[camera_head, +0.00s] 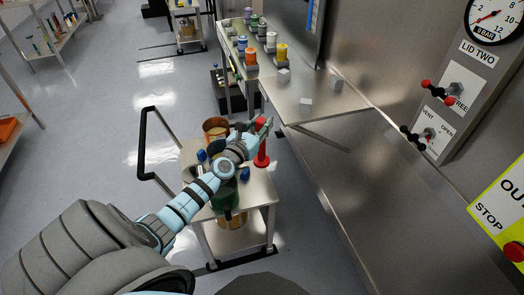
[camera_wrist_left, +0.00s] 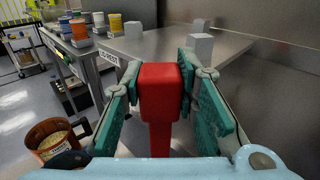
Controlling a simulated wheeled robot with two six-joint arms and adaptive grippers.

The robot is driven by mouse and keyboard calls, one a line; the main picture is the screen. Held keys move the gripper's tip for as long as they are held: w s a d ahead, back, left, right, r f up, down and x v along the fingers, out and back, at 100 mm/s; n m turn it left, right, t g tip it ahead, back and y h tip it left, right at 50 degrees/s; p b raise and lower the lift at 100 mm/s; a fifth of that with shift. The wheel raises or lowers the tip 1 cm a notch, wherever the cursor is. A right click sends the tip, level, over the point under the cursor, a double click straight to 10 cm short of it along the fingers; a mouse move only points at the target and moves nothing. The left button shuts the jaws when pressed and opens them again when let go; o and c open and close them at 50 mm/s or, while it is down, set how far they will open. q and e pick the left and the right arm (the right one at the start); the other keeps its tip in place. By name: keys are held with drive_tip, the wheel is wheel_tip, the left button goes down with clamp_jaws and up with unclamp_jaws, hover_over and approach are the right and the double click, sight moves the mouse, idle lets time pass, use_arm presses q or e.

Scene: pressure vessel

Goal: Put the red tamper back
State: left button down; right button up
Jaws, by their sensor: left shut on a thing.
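The red tamper (camera_head: 262,152) is upright at the far right corner of the small steel cart (camera_head: 258,192) in the head view. I cannot tell whether its wide foot rests on the cart top or hangs just above it. My left gripper (camera_head: 261,127) is shut on its upper part. In the left wrist view the red tamper (camera_wrist_left: 160,92) stands between the teal fingers of the left gripper (camera_wrist_left: 160,85), and its lower end is hidden. My right gripper is out of view.
An orange-brown bucket (camera_head: 214,127) stands on the cart's far side; it also shows in the wrist view (camera_wrist_left: 55,140). Blue items and a green container (camera_head: 224,195) are near my arm. A steel bench (camera_head: 310,95) with grey blocks and several coloured jars lies beyond. A panel wall is right.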

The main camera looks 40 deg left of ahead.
sight(260, 158)
use_arm(q)
wheel_tip(260, 158, down, 15)
drive_tip(key=b, duration=1.3)
drive_tip(key=shift+f+b, duration=0.2)
drive_tip(key=shift+b, duration=0.15)
wheel_tip(260, 158, down, 4)
drive_tip(key=b, duration=0.4)
drive_tip(key=shift+f, duration=0.15)
drive_tip(key=c, duration=1.7)
unclamp_jaws()
drive_tip(key=shift+f, duration=0.15)
drive_tip(key=o, duration=0.4)
